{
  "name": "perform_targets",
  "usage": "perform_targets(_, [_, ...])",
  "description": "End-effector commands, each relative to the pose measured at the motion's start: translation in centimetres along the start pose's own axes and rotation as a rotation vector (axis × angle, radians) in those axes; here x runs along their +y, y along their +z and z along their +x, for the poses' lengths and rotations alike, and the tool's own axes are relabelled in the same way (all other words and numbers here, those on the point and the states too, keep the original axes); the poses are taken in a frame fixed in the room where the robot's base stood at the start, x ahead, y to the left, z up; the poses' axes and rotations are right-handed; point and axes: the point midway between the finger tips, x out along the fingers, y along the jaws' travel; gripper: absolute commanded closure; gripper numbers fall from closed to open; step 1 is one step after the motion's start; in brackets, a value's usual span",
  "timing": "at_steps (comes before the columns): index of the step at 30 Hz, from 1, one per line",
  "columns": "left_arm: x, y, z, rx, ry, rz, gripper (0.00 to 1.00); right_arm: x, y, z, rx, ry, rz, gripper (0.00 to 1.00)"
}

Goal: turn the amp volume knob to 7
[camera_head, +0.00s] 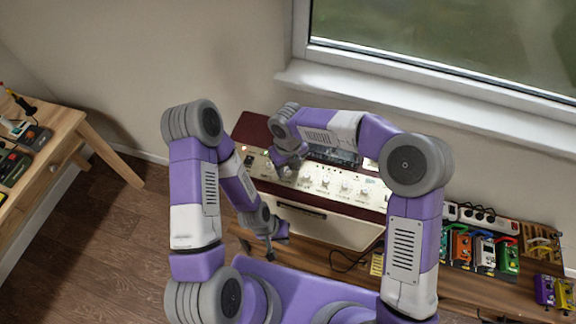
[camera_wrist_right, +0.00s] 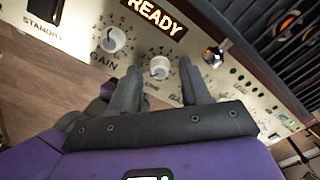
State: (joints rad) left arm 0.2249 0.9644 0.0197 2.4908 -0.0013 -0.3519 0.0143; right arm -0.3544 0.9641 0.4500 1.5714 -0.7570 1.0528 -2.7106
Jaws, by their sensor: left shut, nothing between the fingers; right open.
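The amp (camera_head: 330,226) stands on the wooden bench with its pale control panel and row of knobs facing up and forward. In the right wrist view a white volume knob (camera_wrist_right: 160,67) sits between the two fingers of my open right gripper (camera_wrist_right: 158,78); I cannot tell whether they touch it. Its label is partly covered and its pointer is too small to read. In the head view my right gripper (camera_head: 290,168) is over the left part of the panel and hides knobs there. My left gripper (camera_head: 271,254) is shut and empty, in front of the amp's lower front.
A gain knob (camera_wrist_right: 112,40) is left of the volume knob, and a metallic control (camera_wrist_right: 215,52) is to its right. A lit READY sign (camera_wrist_right: 158,15) is above. Colourful pedals (camera_head: 485,252) and a power strip (camera_head: 480,218) lie on the bench to the right.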

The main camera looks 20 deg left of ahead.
Motion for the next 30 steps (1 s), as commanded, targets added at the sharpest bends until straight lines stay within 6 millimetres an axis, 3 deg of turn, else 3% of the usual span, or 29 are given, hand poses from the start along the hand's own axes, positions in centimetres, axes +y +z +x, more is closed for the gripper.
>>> perform_targets(5, [0.01, -0.01, -0.01, 0.0, 0.0, 0.0, 1.0, 0.0, -0.01, 0.0, 0.0, 0.0, 0.0, 0.53])
perform_targets(14, [0.01, -0.01, -0.01, 0.0, 0.0, 0.0, 1.0, 0.0, 0.0, -0.03, 0.0, 0.0, 0.001, 0.99])
perform_targets(30, [0.08, 0.0, -0.19, 0.0, 0.0, 0.0, 1.0, 0.05, -0.02, -0.09, 0.001, 0.001, 0.126, 1.0])
